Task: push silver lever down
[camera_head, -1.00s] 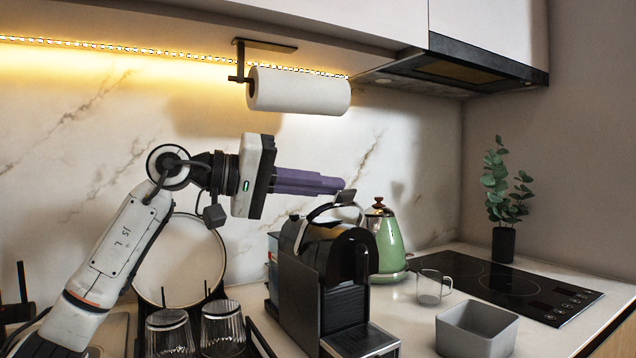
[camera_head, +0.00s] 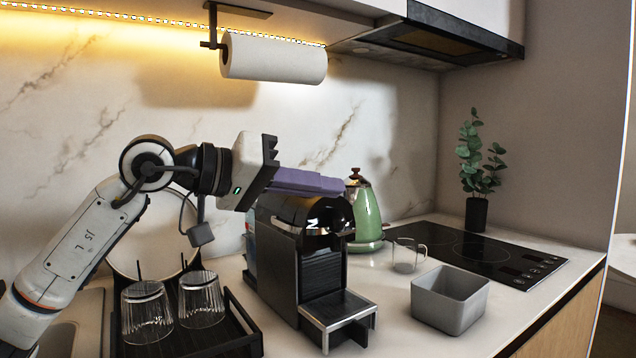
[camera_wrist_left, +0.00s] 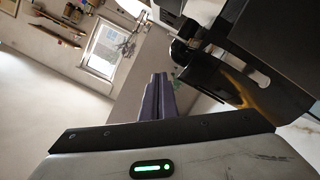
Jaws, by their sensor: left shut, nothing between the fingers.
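The black coffee machine (camera_head: 275,262) stands on the counter in the middle of the head view. Its silver lever no longer stands raised; it looks folded down against the machine's glossy top front (camera_head: 330,230), and much of it is hard to make out. My left gripper (camera_head: 340,186) reaches in from the left with its purple fingers shut and empty, low across the top of the machine. I cannot tell if they touch it. The fingers also show in the left wrist view (camera_wrist_left: 157,98), beside black machine parts (camera_wrist_left: 275,50). My right gripper is not in view.
A green kettle (camera_head: 368,215) stands behind the machine, with a glass mug (camera_head: 407,258) and a grey box (camera_head: 449,312) to the right. Two glasses (camera_head: 147,315) stand on a black tray (camera_head: 240,340) at the left. A paper roll (camera_head: 275,60) hangs above.

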